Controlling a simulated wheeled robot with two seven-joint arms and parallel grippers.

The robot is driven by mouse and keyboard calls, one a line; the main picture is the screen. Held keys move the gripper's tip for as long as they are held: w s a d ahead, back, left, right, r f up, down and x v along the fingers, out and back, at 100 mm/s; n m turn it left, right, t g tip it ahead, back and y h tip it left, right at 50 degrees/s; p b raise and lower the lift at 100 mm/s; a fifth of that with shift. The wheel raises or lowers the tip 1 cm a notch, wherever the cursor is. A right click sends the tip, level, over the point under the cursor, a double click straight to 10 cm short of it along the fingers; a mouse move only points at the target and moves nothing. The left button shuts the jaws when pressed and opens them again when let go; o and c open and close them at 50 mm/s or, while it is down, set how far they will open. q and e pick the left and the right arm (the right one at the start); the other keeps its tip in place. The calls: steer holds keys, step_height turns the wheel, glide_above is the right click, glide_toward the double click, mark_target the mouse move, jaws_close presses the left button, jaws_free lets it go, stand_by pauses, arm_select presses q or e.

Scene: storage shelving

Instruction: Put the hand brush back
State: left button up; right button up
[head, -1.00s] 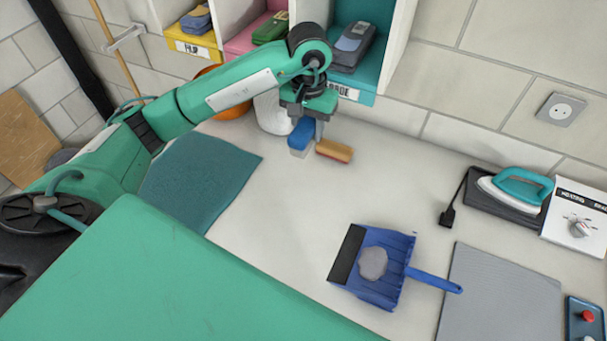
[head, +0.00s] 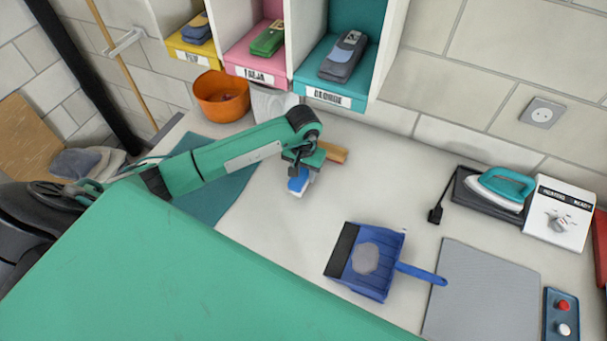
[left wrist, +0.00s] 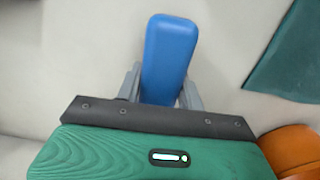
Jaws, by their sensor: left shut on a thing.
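My left gripper (head: 300,174) is shut on the blue hand brush (head: 298,186), which has a pale underside, above the pale worktop. In the left wrist view the brush's smooth blue back (left wrist: 169,55) sticks out between the two grey fingers (left wrist: 160,88). I cannot tell how far it is above the worktop. A tan wooden block-like thing (head: 336,153) lies just behind the gripper, partly hidden by it. The blue dustpan (head: 372,262) with a grey patch of dust lies nearer the front. My right gripper is not in view.
Yellow, pink and teal labelled shelf bays (head: 335,97) stand at the back, each holding a thing. An orange bowl (head: 222,95), white container (head: 272,102) and teal cloth (head: 222,196) are near the arm. An iron (head: 500,186) and grey mat (head: 480,290) are right.

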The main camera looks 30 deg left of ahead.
arm_select(q)
step_height(320, 180, down, 2)
steer(key=shift+f+p, duration=0.2)
steer(key=shift+p, duration=0.2)
steer(key=shift+f, duration=0.45)
steer(key=o, duration=0.9)
steer(key=shift+o, duration=0.2)
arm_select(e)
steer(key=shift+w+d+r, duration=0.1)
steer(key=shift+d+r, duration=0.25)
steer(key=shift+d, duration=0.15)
arm_select(q)
steer(key=shift+r, duration=0.2)
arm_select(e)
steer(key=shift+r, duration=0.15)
